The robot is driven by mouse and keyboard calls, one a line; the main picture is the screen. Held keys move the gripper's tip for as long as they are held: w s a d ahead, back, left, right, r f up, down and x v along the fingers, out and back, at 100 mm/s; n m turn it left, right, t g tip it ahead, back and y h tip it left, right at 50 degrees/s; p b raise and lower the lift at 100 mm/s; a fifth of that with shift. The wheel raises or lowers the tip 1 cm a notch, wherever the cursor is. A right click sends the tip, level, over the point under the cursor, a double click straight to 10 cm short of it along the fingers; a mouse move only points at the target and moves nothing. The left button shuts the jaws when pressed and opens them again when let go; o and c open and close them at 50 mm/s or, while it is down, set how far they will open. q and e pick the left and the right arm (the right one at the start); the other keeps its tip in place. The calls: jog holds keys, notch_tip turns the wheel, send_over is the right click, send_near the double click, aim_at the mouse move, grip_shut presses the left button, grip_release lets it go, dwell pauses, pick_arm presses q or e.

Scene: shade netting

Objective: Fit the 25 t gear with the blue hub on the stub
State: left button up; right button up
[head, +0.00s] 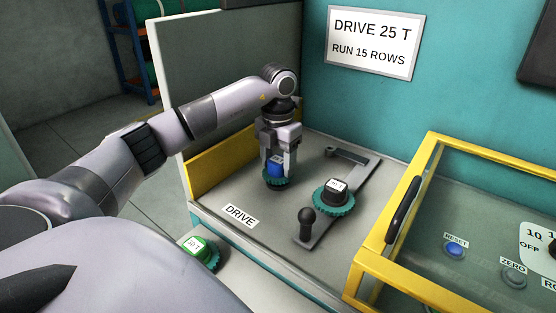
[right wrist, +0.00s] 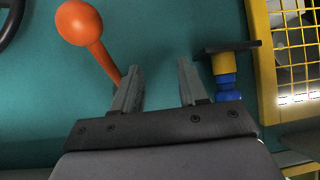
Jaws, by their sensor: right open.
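The gear with the blue hub (head: 276,166) is at the back left of the drive bay, its teal toothed rim low between my left fingers. My left gripper (head: 277,165) points down with its fingers on either side of the blue hub, shut on it. A dark round part shows just under the gear; the stub itself is hidden, and I cannot tell whether the gear is seated on it. My right gripper (right wrist: 158,80) is open and empty in the right wrist view, facing a teal panel.
A black-hubbed teal gear (head: 333,195) sits by a grey arm with a black knob (head: 306,216). A green-hubbed gear (head: 200,249) lies on the front ledge. A yellow-framed guard (head: 388,226) stands right. An orange-knobbed lever (right wrist: 79,22) and a blue-yellow valve (right wrist: 224,72) flank my right fingers.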

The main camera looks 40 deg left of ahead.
aim_at(277, 160)
pick_arm(q)
jog(key=shift+o, duration=1)
jog(key=shift+r+b, duration=0.3)
jog(key=shift+r, duration=3.3)
jog(key=shift+s+f, duration=0.1)
